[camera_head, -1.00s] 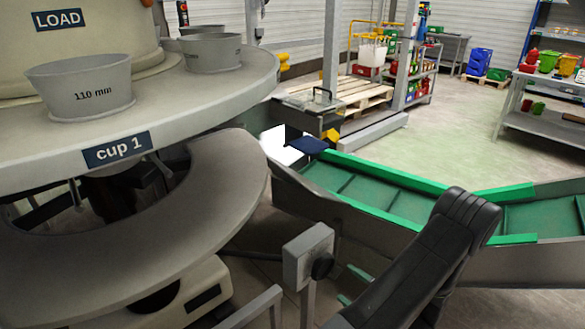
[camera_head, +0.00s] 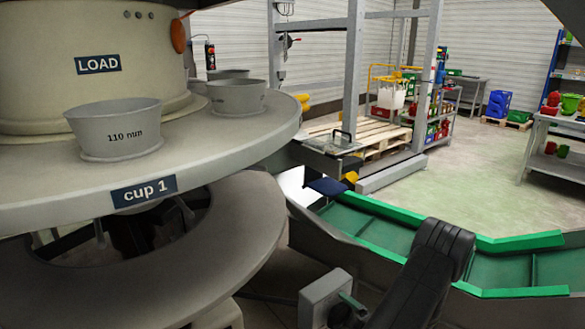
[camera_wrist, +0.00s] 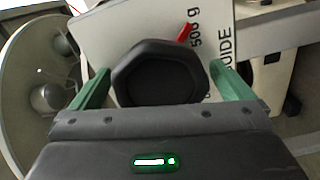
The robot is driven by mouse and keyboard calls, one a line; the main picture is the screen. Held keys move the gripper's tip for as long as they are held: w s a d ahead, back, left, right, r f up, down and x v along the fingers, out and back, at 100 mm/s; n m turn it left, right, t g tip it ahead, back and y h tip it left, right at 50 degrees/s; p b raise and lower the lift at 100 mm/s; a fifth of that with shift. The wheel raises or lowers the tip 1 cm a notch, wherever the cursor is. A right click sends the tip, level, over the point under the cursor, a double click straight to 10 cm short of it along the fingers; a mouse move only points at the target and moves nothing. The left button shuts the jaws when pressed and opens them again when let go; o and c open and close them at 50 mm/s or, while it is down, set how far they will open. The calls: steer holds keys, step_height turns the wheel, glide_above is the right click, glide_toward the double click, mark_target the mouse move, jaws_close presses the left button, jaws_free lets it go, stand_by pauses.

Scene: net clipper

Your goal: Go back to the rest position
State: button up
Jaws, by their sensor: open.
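My gripper (camera_wrist: 160,72) shows in the wrist view with its two green fingers apart. A dark, roughly six-sided knob (camera_wrist: 158,75) lies between the fingers in that picture, close to both of them. I cannot tell whether they touch it. In the head view the knob (camera_head: 343,317) is at the bottom edge, on a grey box (camera_head: 322,298). One green finger shows just above it, and my black arm and gripper body stand to the right. A full rest position cannot be made out from these pictures.
A green conveyor (camera_head: 385,235) runs behind my arm to the right. A white panel with "500 g" and "GUIDE" (camera_wrist: 222,30) stands behind the knob.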

steer(key=v, duration=1.4)
steer(key=x, duration=1.4)
steer(key=n+b, duration=0.1)
steer(key=n, duration=0.3)
steer(key=shift+n+b, duration=0.3)
steer(key=shift+b, duration=0.1)
steer(key=n+b, duration=0.2)
steer(key=n, duration=0.3)
steer(key=shift+r, duration=0.15)
steer(key=n+b, duration=0.3)
steer(key=n, duration=0.2)
steer(key=shift+s+a+n+b, duration=0.1)
steer(key=shift+a+n+b, duration=0.05)
steer(key=shift+n+b, duration=0.2)
steer(key=shift+s+a+r+n+b, duration=0.15)
steer(key=shift+n+b, duration=0.5)
steer(key=shift+n, duration=0.55)
steer(key=shift+w+d+r+n+b, duration=0.1)
steer(key=shift+n+b, duration=0.55)
steer(key=shift+n, duration=0.5)
